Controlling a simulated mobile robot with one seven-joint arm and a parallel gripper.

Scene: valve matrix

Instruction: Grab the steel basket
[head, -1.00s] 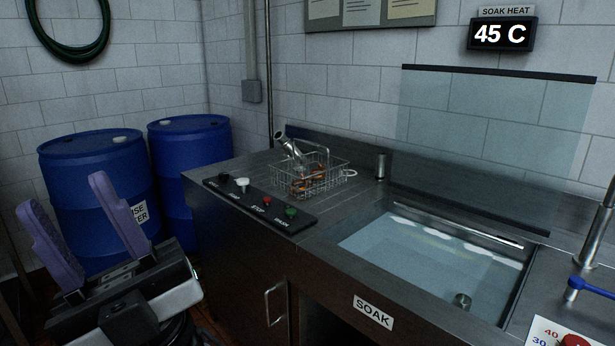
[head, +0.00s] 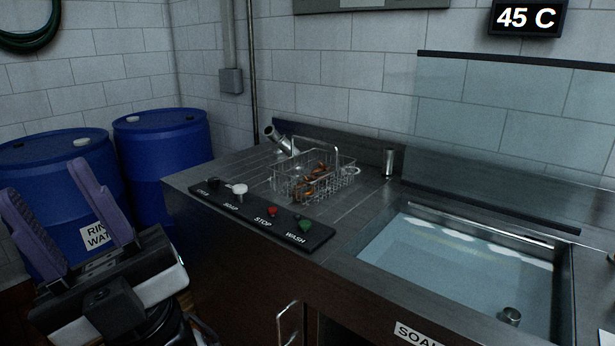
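The steel basket (head: 314,184) is a wire basket with a raised handle. It stands on the steel counter (head: 235,165), left of the soak basin, and holds several copper-coloured parts. A steel pipe piece (head: 279,141) shows tilted at its back left; whether it is in or behind the basket I cannot tell. My gripper (head: 52,220) is at the lower left with its two purple fingers spread apart. It is open and empty, in front of the blue drums and well left of the basket.
A control strip (head: 262,219) with a lever, a red button and a green button lies along the counter's front edge. The water-filled soak basin (head: 450,265) is to the right, with a clear panel (head: 510,130) behind. A small steel cylinder (head: 388,162) stands between. Blue drums (head: 165,150) stand left.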

